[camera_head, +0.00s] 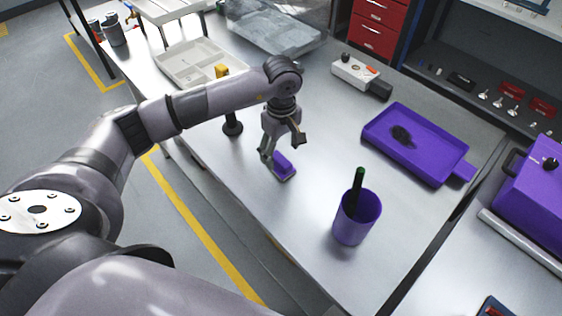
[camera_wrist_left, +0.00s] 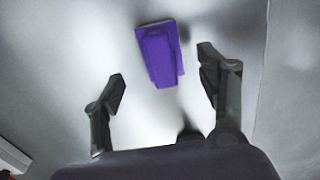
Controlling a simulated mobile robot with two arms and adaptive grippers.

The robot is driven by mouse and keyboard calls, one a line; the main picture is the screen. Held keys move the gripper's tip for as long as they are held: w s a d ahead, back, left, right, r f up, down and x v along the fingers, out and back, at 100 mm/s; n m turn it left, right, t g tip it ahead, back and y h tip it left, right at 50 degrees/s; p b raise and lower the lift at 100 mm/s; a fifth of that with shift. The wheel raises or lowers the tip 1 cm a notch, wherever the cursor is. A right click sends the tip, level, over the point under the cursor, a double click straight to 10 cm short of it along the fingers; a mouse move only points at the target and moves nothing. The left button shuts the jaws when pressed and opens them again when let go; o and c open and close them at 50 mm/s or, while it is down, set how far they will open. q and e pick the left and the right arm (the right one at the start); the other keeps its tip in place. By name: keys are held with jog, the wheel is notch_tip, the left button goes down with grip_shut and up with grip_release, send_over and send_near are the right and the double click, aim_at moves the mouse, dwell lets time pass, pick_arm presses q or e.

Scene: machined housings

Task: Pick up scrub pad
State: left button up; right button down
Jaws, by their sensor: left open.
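The scrub pad (camera_head: 283,166) is a small purple block lying on the metal table in the head view. It also shows in the left wrist view (camera_wrist_left: 161,55), flat on the table at the upper middle. My left gripper (camera_head: 283,150) is open and above the pad, partly covering it in the head view. In the left wrist view the two fingers of my left gripper (camera_wrist_left: 163,88) are spread wide and the pad lies ahead, between their lines, apart from both. Nothing is between the fingertips. My right gripper is not in view.
A purple cup (camera_head: 352,222) with a green-topped dark handle stands front right of the pad. A purple tray (camera_head: 440,159) holds a dark clump. A white and grey device (camera_head: 356,72), beige tray (camera_head: 187,66) and dark stand (camera_head: 232,127) are also on the table. Its near edge is close.

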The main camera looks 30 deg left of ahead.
aim_at(280, 158)
pick_arm(q)
notch_tip(280, 158, down, 4)
jog(key=shift+s+a+r+p, duration=0.1)
jog(key=shift+s+r+p, duration=0.1)
jog(key=shift+p, duration=0.7)
jog(key=shift+f, duration=0.4)
jog(key=shift+w+f, duration=0.1)
jog(key=shift+f, duration=0.15)
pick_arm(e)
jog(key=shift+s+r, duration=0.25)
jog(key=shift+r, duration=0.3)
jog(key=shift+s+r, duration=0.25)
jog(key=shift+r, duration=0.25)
pick_arm(q)
jog(key=shift+c, duration=0.4)
jog(key=c, duration=1.2)
jog(key=shift+o, duration=0.2)
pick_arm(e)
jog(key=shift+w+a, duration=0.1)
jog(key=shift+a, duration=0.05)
pick_arm(q)
jog(key=shift+r, duration=0.15)
